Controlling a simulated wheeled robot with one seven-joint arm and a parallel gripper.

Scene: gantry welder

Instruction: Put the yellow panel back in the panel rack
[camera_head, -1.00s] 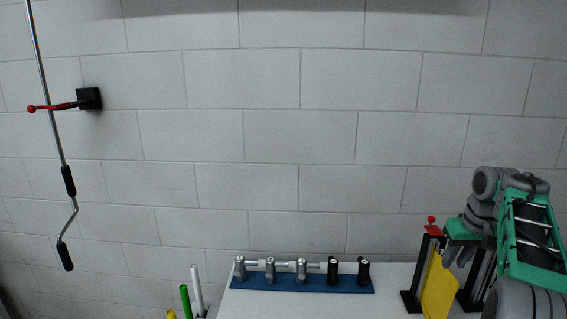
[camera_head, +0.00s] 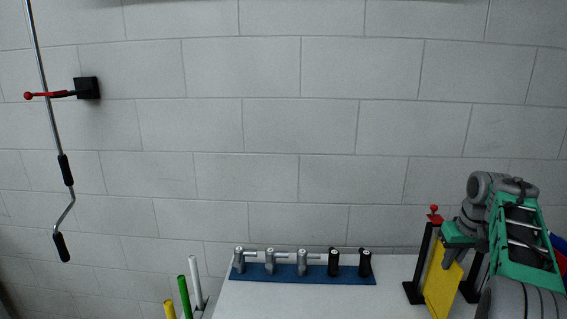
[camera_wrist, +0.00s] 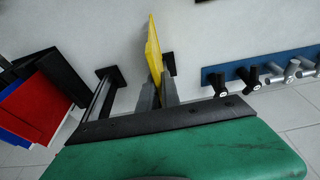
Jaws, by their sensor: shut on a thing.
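The yellow panel (camera_head: 440,288) stands upright between two black posts (camera_head: 421,268) on the white table at the right. My gripper (camera_head: 455,256) is shut on its upper edge. In the wrist view my gripper (camera_wrist: 159,95) has its grey fingers on either side of the yellow panel (camera_wrist: 153,48). A red panel (camera_wrist: 38,108) and a blue panel (camera_wrist: 14,124) stand beside a black upright at the left of the wrist view, perhaps the panel rack.
A blue strip (camera_head: 300,279) holds several grey and black clamps at the table's back edge. A red knob (camera_head: 434,209) tops the left post. Coloured rods (camera_head: 184,298) stand left of the table. A crank rod (camera_head: 56,140) hangs on the wall. The table's middle is clear.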

